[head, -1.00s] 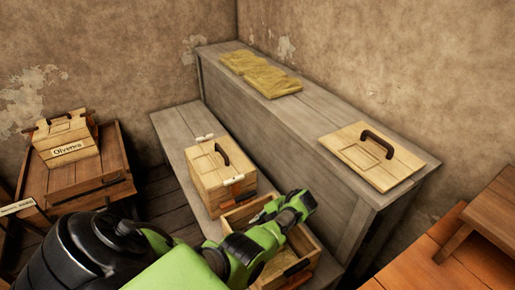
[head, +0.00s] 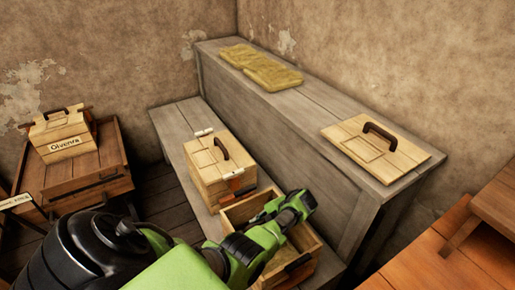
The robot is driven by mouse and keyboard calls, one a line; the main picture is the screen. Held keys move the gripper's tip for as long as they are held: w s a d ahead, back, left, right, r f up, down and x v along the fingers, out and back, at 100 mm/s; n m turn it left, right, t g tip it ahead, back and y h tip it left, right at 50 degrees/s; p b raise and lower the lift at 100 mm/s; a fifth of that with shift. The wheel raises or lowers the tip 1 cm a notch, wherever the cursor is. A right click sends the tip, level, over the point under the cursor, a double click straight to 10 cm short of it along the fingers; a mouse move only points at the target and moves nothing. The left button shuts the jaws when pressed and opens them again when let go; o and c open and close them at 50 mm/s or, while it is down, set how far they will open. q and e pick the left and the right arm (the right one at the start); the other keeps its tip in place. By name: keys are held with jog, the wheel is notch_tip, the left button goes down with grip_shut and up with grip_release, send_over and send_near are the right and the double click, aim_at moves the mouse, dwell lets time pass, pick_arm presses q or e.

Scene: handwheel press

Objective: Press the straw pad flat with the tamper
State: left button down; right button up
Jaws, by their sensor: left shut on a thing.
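My left gripper (head: 268,213) is at the open wooden box (head: 307,267), over its far part. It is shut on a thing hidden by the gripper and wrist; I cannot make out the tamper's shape. Straw-coloured material shows inside the box beside my arm, mostly hidden, so I cannot tell how flat it lies. Two yellow straw pads (head: 262,68) lie side by side on the tall grey bench at the back. My right gripper is not in view.
A lidded box (head: 207,180) with a dark handle stands just behind the open box on the low bench (head: 178,125). A handled wooden lid (head: 350,150) lies on the tall bench (head: 300,120). A box labelled Olvenra (head: 62,130) stands at left. Orange-brown tables are at right.

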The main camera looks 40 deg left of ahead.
pick_arm(q)
jog(key=shift+f+b, duration=0.35)
jog(key=shift+b, duration=0.05)
dwell(0.4)
jog(key=shift+s+d+f, duration=0.2)
jog(key=shift+s+f, duration=0.05)
dwell(1.1)
notch_tip(320, 180, up, 22)
jog(key=p, duration=1.6)
jog(key=shift+w+a+f+p, duration=0.2)
jog(key=shift+w+f+p, duration=0.05)
jog(key=shift+p, duration=0.05)
